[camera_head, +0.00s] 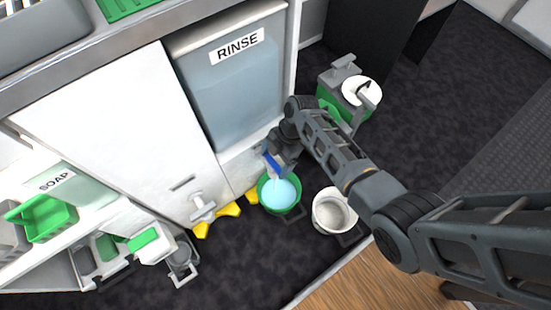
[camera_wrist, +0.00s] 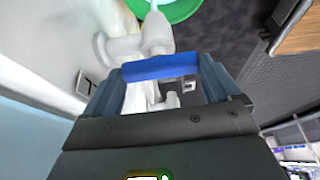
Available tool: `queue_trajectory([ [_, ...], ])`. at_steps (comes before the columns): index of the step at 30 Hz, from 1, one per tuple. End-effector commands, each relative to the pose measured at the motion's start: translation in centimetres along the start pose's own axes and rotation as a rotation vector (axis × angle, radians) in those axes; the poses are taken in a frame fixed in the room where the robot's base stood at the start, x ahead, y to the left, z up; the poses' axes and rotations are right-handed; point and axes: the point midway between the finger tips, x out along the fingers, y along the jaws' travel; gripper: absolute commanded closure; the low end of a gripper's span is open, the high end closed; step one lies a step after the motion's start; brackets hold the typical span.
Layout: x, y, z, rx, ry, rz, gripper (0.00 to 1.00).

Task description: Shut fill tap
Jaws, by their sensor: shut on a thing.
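The fill tap has a white body and spout (camera_wrist: 155,32) on the white panel, seen in the wrist view. Its blue handle (camera_wrist: 162,66) spans the space between my fingers. My gripper (camera_wrist: 160,85) is shut on this handle; it also shows in the head view (camera_head: 279,155), low by the panel under the RINSE tank. The blue part (camera_head: 271,164) shows beside it there. A green bucket (camera_head: 299,207) with pale blue liquid stands below the tap. A pale streak (camera_wrist: 153,5) shows under the spout, looking like running liquid.
A white bucket (camera_head: 331,212) stands right of the green one. The RINSE tank (camera_head: 235,95) is above. A second white tap (camera_head: 202,205) and yellow pieces (camera_head: 226,212) are to the left. A green and grey wringer bucket (camera_head: 332,98) stands behind my arm. Dark floor is clear in front.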

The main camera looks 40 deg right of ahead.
Motion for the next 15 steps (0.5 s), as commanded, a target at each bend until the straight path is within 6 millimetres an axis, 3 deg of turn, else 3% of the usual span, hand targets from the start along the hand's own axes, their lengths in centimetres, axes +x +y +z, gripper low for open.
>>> queue_trajectory([
  [8,-0.10,-0.09,-0.03,0.050,0.000,0.020,0.40],
  [15,-0.19,-0.27,-0.06,0.194,0.000,0.079,0.40],
])
